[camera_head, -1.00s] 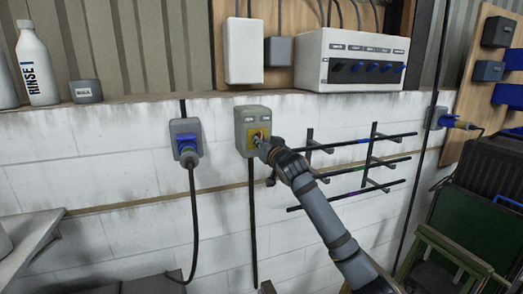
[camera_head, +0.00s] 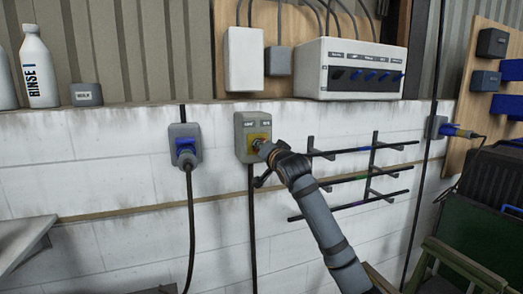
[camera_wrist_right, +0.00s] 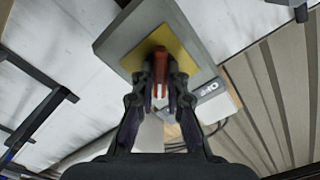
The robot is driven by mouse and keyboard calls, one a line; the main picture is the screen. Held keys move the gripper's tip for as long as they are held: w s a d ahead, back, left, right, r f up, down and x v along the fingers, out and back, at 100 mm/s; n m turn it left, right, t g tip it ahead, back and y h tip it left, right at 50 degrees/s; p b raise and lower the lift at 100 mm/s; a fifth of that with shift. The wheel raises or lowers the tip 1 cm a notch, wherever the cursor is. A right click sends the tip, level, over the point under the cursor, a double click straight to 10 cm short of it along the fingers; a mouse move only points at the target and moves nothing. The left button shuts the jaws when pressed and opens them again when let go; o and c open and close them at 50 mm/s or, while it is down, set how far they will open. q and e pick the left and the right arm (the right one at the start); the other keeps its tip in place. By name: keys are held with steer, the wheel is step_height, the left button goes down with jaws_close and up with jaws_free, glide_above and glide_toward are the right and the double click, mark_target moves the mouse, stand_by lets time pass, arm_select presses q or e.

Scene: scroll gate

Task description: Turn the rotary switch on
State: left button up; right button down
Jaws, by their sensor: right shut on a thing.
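The rotary switch is a grey wall box (camera_head: 242,120) with a yellow plate (camera_head: 257,136), in the middle of the head view. It also shows in the right wrist view as a grey box (camera_wrist_right: 118,38) with a yellow plate (camera_wrist_right: 188,56) and a red knob (camera_wrist_right: 161,60). My right gripper (camera_head: 262,146) is at the front of the plate. In the right wrist view its two fingers (camera_wrist_right: 160,88) are closed around the red knob. In the head view the gripper hides part of the knob. My left gripper is not in view.
A blue plug in a grey socket (camera_head: 173,132) with a hanging cable is left of the switch. A black wall rack (camera_head: 372,165) is close on the right of my arm. A ledge above holds a rinse bottle (camera_head: 38,70) and a white control box (camera_head: 312,70).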

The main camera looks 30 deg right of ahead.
stand_by(0.3)
steer(key=c, duration=1.4)
jaws_free()
steer(key=v, duration=0.7)
steer(key=shift+s+a, duration=0.1)
steer(key=shift+s, duration=0.1)
steer(key=shift+f, duration=0.1)
